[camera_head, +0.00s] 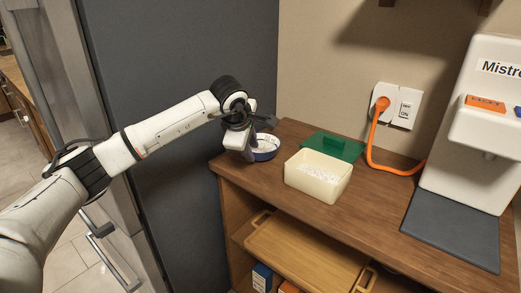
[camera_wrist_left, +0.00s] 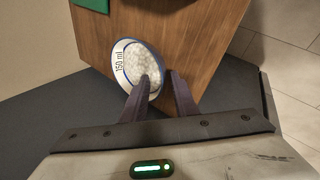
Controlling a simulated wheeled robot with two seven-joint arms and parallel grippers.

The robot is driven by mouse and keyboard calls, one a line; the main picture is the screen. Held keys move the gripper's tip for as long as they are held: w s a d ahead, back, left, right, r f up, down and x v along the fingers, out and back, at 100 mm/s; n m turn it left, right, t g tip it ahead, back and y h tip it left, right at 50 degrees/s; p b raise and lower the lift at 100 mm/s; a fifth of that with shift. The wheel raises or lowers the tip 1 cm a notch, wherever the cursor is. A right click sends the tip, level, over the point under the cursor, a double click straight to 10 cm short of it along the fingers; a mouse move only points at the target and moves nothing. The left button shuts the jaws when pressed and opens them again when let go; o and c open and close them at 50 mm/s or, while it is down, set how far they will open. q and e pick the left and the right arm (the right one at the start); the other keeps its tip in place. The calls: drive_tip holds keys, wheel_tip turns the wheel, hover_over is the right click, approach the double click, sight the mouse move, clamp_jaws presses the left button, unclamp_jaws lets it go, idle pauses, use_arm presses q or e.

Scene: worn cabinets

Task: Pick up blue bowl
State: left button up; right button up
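The blue bowl (camera_head: 267,153) stands upright on the near left corner of the wooden counter. It is blue outside and white inside. In the left wrist view the bowl (camera_wrist_left: 122,72) is marked "150 ml" inside and holds white grains. My left gripper (camera_head: 250,150) is at the bowl's left side in the head view and hides part of it. In the left wrist view the fingers of this gripper (camera_wrist_left: 160,78) are apart. One finger overlaps the bowl's rim and the other is just outside it. I cannot tell whether either touches. My right gripper is not in view.
A cream container (camera_head: 318,188) with white contents stands right of the bowl, before a green lid (camera_head: 333,146). A white dispenser (camera_head: 480,140) with a dark mat (camera_head: 452,232) is at the right. A grey panel (camera_head: 190,60) rises left of the counter. A wooden tray (camera_head: 305,255) lies on the shelf below.

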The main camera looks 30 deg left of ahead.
use_arm(q)
drive_tip(key=shift+x, duration=1.4)
drive_tip(key=shift+d, duration=0.1)
clamp_jaws()
drive_tip(key=shift+r, duration=0.2)
drive_tip(key=shift+r, duration=4.85)
